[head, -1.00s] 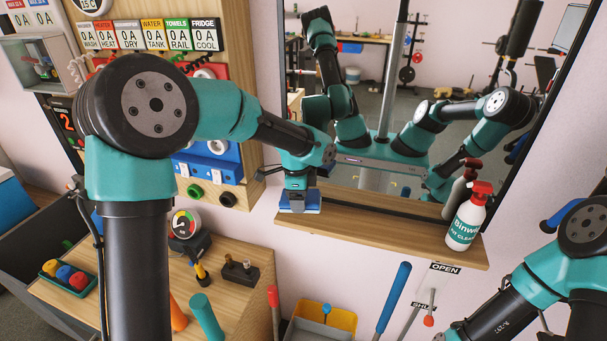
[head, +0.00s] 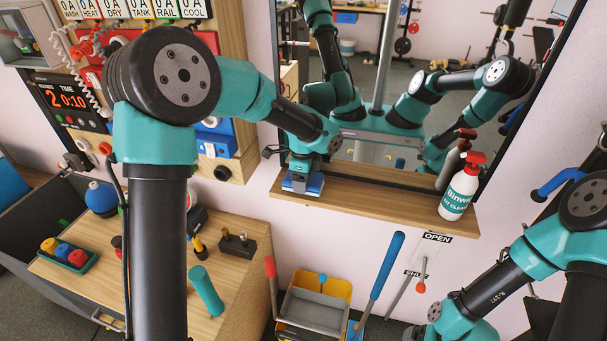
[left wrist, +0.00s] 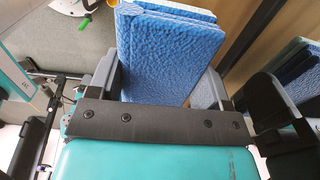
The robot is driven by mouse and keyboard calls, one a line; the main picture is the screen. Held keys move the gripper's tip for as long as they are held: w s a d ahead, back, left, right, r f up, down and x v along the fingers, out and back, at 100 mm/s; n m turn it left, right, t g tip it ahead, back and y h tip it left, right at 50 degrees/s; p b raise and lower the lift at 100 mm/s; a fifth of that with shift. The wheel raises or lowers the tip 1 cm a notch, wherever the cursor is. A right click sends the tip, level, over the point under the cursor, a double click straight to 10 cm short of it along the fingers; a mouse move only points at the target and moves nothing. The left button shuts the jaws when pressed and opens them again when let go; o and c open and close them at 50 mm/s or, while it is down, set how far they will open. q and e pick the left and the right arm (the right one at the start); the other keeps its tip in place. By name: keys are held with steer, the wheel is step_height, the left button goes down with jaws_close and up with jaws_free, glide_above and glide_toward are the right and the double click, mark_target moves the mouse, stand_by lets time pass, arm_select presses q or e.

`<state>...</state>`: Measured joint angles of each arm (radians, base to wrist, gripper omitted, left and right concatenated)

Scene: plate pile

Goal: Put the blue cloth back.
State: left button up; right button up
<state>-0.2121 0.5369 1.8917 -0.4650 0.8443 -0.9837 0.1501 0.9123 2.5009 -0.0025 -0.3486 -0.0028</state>
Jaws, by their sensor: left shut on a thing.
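The blue cloth (head: 302,186) is folded into a thick pad. It is at the left end of the wooden shelf (head: 375,197) under the mirror. My left gripper (head: 303,175) points down and is shut on it. In the left wrist view the cloth (left wrist: 168,55) stands out between the two fingers, with its layers stacked, and its reflection (left wrist: 300,68) shows at the right. I cannot tell whether the cloth touches the shelf. My right arm comes in at the lower right; its gripper is out of the picture.
A white spray bottle (head: 461,188) with a red head stands at the shelf's right end. The shelf between bottle and cloth is clear. The mirror (head: 405,75) rises behind. Below are a yellow bucket (head: 340,285), a blue-handled tool (head: 386,265) and a wooden bench (head: 225,285).

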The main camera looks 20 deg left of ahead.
arm_select(q)
steer(key=shift+f, duration=0.85)
steer(key=shift+f, duration=0.15)
steer(key=o, duration=0.9)
step_height(320, 180, up, 17)
steer(key=shift+r, duration=0.2)
stand_by(0.5)
